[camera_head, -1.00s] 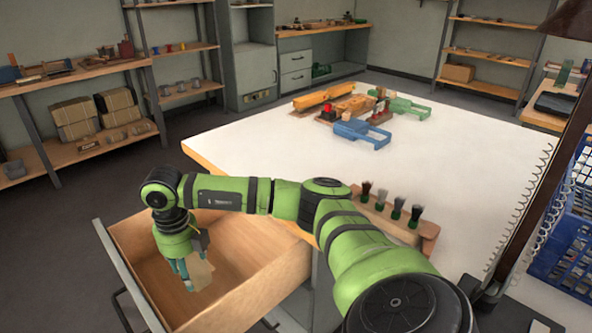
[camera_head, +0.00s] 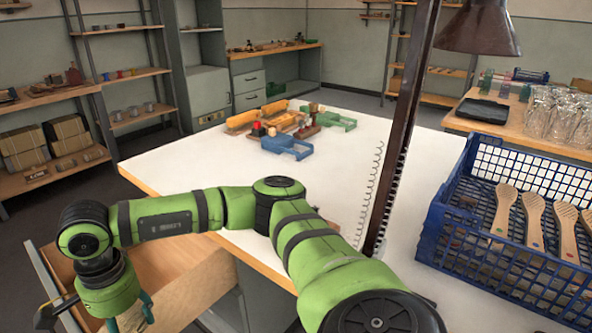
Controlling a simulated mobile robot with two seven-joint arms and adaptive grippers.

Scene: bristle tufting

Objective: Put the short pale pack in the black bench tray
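My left gripper (camera_head: 130,318) is at the bottom left edge, above the open wooden drawer. Its teal fingers are shut on a pale pack (camera_head: 133,316). The frame edge cuts off the lower part of the pack, so its full length is hidden. A flat black tray (camera_head: 481,111) lies on the wooden bench at the back right, far from the gripper. My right gripper is not in view.
A white-topped table (camera_head: 345,185) fills the middle. Toward its back stand a blue fixture (camera_head: 288,147) and other coloured parts. A dark lamp post (camera_head: 400,130) and a blue crate (camera_head: 445,215) with wooden brushes stand right. Glasses (camera_head: 560,115) stand beside the tray.

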